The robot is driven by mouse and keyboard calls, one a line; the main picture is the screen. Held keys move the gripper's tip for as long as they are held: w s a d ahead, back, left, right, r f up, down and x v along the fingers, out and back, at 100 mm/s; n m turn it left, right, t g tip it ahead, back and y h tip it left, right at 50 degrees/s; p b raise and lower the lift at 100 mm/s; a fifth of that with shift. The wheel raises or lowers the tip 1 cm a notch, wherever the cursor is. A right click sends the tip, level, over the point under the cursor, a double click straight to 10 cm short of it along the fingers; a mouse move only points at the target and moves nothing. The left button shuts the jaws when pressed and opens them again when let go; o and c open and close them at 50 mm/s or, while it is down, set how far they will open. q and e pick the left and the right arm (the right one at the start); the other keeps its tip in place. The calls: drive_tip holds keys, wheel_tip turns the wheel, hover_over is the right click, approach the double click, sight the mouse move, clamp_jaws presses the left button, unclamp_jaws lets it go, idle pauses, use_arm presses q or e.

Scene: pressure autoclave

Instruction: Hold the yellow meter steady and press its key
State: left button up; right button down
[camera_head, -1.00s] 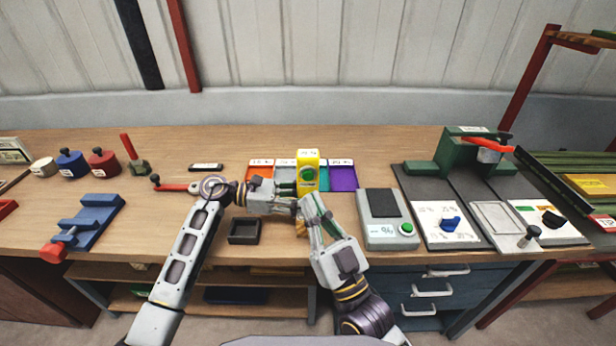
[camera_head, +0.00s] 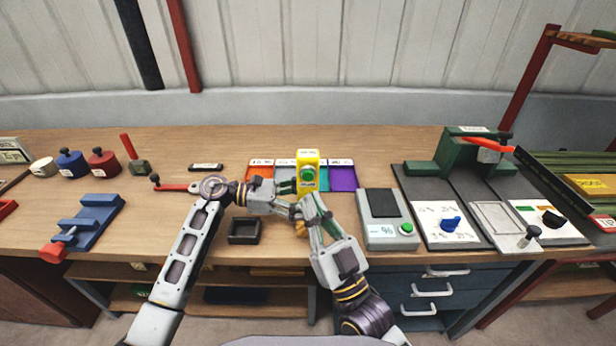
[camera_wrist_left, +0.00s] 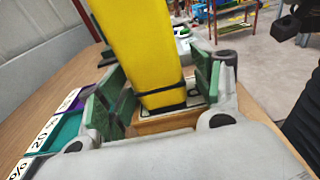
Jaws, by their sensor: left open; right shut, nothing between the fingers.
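The yellow meter (camera_head: 315,160) stands upright at the middle of the bench, with a round green key (camera_head: 308,174) on its front. My left gripper (camera_head: 293,188) reaches it from the left. In the left wrist view the meter (camera_wrist_left: 148,45) rises between the two green-padded fingers of my left gripper (camera_wrist_left: 160,95), which are open with some room beside it. My right gripper (camera_head: 306,202) is shut and empty, its tips just below and in front of the meter. Whether they touch the meter or my left gripper, I cannot tell.
Coloured trays (camera_head: 343,177) lie behind and beside the meter. A grey device with a green button (camera_head: 380,232) stands to the right. A blue vise (camera_head: 95,218) is at the left.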

use_arm(q)
drive_tip(key=shift+a, duration=0.15)
drive_tip(key=shift+a+r, duration=0.2)
drive_tip(key=shift+a, duration=1.75)
drive_tip(key=shift+a+r, duration=0.15)
drive_tip(key=shift+a, duration=1.8)
drive_tip(key=shift+a+r, duration=0.2)
drive_tip(key=shift+a, duration=1.75)
drive_tip(key=shift+r, duration=0.1)
wheel_tip(320, 180, up, 9)
drive_tip(key=p, duration=0.9)
drive_tip(key=shift+r+p, duration=0.4)
drive_tip(key=shift+p, duration=0.1)
